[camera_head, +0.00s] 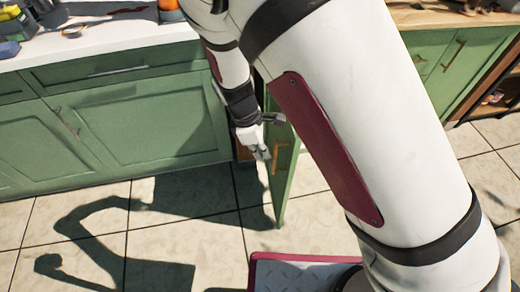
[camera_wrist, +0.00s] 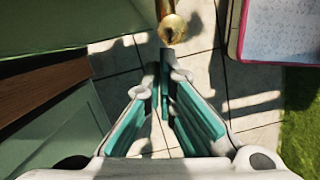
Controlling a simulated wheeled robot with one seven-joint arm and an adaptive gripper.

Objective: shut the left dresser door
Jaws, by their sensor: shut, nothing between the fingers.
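A green dresser door (camera_head: 284,178) stands open in the head view, jutting out from the cabinet row over the tiled floor. A brass handle (camera_head: 275,160) is on it, and its rounded brass end (camera_wrist: 173,28) shows in the wrist view. My gripper (camera_head: 262,152) is beside the door on its left, close to the handle. In the wrist view my gripper's fingertips (camera_wrist: 164,70) are together and empty, just short of the handle's end; I cannot tell whether they touch it. My arm hides the door's upper part and much of the opening behind it.
Closed green cabinet doors (camera_head: 150,125) and a drawer front (camera_head: 110,68) are on the left under a white countertop (camera_head: 110,40). Another green cabinet (camera_head: 455,60) with an open shelf stands at the right. Grass (camera_wrist: 305,115) shows in the wrist view.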

